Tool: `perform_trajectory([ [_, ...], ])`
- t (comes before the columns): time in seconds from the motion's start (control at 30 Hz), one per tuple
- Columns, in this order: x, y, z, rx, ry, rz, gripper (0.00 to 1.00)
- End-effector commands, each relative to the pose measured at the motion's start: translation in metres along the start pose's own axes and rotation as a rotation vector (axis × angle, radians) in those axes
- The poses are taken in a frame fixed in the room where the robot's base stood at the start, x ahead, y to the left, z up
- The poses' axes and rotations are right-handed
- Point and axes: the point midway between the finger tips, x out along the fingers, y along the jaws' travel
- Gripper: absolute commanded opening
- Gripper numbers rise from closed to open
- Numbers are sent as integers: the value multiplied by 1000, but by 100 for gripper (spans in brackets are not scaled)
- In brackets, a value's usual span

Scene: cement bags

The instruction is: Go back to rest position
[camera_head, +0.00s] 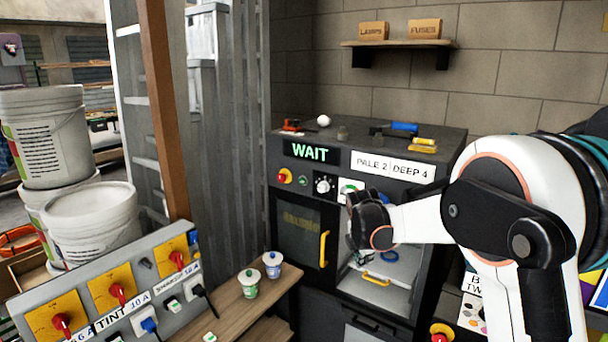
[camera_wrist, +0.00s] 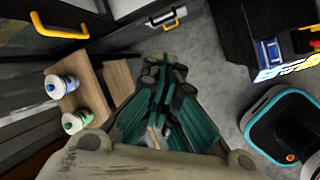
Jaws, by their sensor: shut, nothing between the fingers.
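My gripper (camera_wrist: 164,70) shows in the wrist view with its teal fingers together, and nothing is between them. It points past the edge of a wooden bench (camera_wrist: 118,85) toward the grey floor. In the head view my arm reaches left from the right side, and its dark wrist is in front of the black machine (camera_head: 300,220). The fingers cannot be made out there. A blue-labelled pot (camera_head: 272,264) and a green-labelled pot (camera_head: 249,282) stand upright on the bench, apart from my gripper.
The machine's display (camera_head: 311,152) reads WAIT. A yellow door handle (camera_head: 324,248) sticks out beside my wrist. A switch panel (camera_head: 110,290) with red knobs is at the lower left. White buckets (camera_head: 95,215) are stacked behind it. Bare floor (camera_wrist: 225,100) lies right of the bench.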

Motion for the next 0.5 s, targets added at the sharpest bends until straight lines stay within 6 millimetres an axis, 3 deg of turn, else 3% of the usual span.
perform_trajectory([
  [0.03,-20,-9,3,63,3,9,0],
  [0.2,-75,-39,6,302,20,39,0],
  [0.5,-156,-107,4,724,64,84,0],
])
